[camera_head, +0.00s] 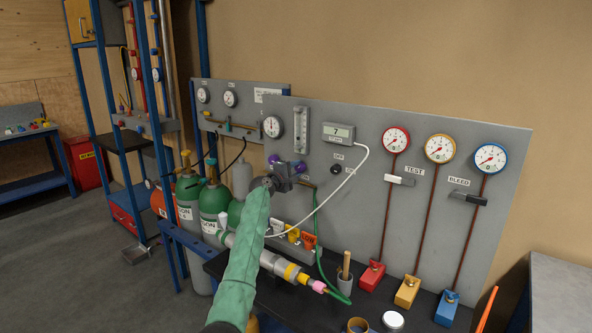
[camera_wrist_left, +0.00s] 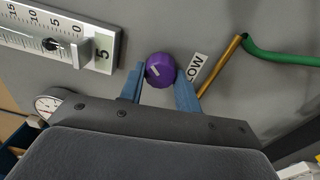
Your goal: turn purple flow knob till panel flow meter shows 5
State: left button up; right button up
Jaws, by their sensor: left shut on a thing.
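The purple flow knob (camera_wrist_left: 160,70) has a pale mark and sits on the grey panel beside a label ending in "LOW". My left gripper (camera_wrist_left: 159,74) is shut on the knob, one blue finger on each side. In the head view my left gripper (camera_head: 284,175) is at the panel below the flow meter (camera_head: 301,128), and a purple knob (camera_head: 299,167) shows at its fingers. In the left wrist view the flow meter (camera_wrist_left: 60,38) has a dark float near the 5 mark; I cannot read it exactly. A plate reading 5 is at its end. My right gripper is out of view.
A second purple knob (camera_head: 273,159) is close to my left gripper. A round gauge (camera_head: 273,126) and a digital display (camera_head: 338,132) are on the panel. A white cable and green hose (camera_head: 325,270) hang nearby. Green cylinders (camera_head: 213,200) stand to the left.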

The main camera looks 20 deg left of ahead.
pick_arm(q)
jog(key=shift+a, duration=0.1)
jog(key=o, duration=1)
jog(key=shift+a, duration=0.1)
jog(key=shift+s+f, duration=0.1)
jog(key=shift+s, duration=0.25)
jog(key=shift+b+v, duration=1.25)
jog(key=shift+v, duration=2.3)
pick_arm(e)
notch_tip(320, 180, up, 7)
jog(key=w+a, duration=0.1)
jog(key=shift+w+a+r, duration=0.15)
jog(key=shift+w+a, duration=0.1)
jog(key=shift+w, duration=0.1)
pick_arm(q)
jog(key=shift+a, duration=0.15)
